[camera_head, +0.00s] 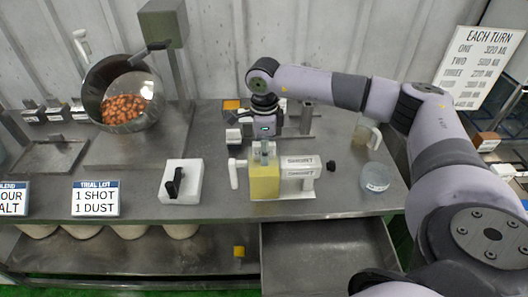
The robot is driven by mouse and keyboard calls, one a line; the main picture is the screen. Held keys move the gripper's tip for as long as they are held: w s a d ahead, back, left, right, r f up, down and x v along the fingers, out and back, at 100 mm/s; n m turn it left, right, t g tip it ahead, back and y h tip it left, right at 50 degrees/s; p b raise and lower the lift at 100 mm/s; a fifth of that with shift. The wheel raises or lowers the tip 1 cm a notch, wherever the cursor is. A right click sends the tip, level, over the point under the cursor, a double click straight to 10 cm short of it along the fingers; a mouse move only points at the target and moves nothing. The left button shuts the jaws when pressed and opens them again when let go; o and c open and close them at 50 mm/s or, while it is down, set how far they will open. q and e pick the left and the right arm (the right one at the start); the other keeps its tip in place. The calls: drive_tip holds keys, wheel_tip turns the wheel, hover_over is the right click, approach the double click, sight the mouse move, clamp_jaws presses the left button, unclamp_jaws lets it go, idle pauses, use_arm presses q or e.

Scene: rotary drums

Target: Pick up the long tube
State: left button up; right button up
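My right gripper (264,158) comes in from the right and points straight down over a pale yellow block (265,184) at the counter's front middle. A grey-blue upright piece shows between or at its fingertips; I cannot tell whether it is a tube or part of the fingers, nor whether they are closed on it. Right of the block is a white piece labelled SHORT (301,162), with another whitish cylindrical piece (298,184) just below. I cannot tell which piece is the long tube. My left gripper is not in view.
A tilted drum (97,92) with brown-orange pieces stands at the left. A white block with a black handle (181,181), a clear round dish (375,177) and a clear jug (366,136) stand on the steel counter (225,205). An open tray (325,248) lies below.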

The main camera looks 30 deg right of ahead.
clamp_jaws()
idle(0.5)
drive_tip(key=shift+r, duration=0.15)
